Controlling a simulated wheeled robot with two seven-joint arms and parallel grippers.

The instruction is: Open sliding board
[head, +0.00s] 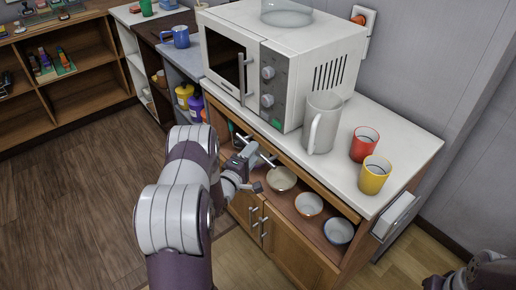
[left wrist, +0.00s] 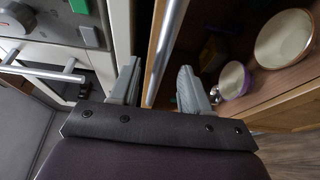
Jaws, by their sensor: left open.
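The sliding board shows as a thin wooden front edge (left wrist: 156,45) under the white countertop, with a long silver bar handle (left wrist: 168,45) along it. In the head view its wooden edge (head: 316,186) runs above the open bowl shelf. It looks closed under the counter. My left gripper (head: 257,168) is at the front of the cabinet, by the handle. In the left wrist view its two open fingers (left wrist: 157,88) stand on either side of the bar, apart from it. Part of the handle is hidden behind the gripper in the head view.
A microwave (head: 283,60), a grey pitcher (head: 321,122), a red mug (head: 364,145) and a yellow mug (head: 374,175) stand on the countertop (head: 412,147). Several bowls (head: 309,204) sit on the shelf below. Cabinet doors (head: 285,245) are beneath; floor (head: 70,200) at left is clear.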

